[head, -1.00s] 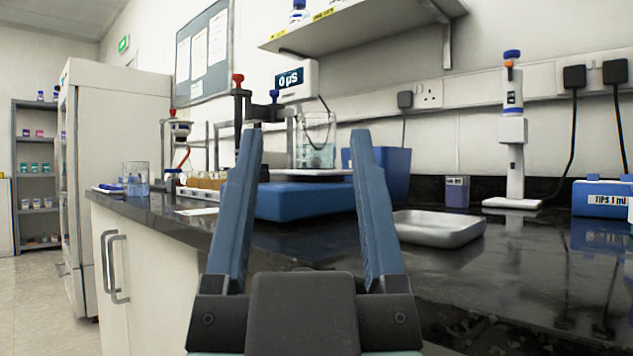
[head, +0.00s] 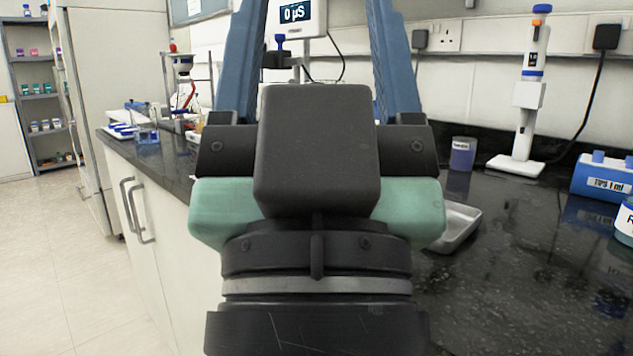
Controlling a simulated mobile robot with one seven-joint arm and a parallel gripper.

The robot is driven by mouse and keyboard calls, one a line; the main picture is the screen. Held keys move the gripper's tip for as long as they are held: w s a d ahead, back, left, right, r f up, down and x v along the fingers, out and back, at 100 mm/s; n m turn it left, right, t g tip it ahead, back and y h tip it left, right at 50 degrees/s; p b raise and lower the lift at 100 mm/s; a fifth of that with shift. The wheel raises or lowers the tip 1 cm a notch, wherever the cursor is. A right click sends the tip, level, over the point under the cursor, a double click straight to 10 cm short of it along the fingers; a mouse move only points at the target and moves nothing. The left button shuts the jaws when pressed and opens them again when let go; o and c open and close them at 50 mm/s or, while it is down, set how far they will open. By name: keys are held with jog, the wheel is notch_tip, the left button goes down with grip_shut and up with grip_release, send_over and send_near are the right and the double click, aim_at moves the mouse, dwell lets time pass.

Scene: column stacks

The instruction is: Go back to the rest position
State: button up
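My gripper (head: 318,8) fills the middle of the head view, close to the camera and pointing up and away. Its two blue fingers stand well apart, so it is open. The fingertips are cut off by the top edge. I see nothing held between the visible parts of the fingers; a meter display shows behind the gap. The gripper's black and green body hides much of the bench middle.
The black bench (head: 530,265) runs to the right. A shallow metal tray (head: 462,228) is partly hidden behind my gripper. A purple-labelled cup (head: 462,155), a white dispenser stand (head: 527,100) and a blue tip box (head: 603,178) stand farther right. Open floor (head: 65,265) lies left.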

notch_tip(320, 180, up, 42)
jog(key=p, duration=3.9)
jog(key=shift+f, duration=0.25)
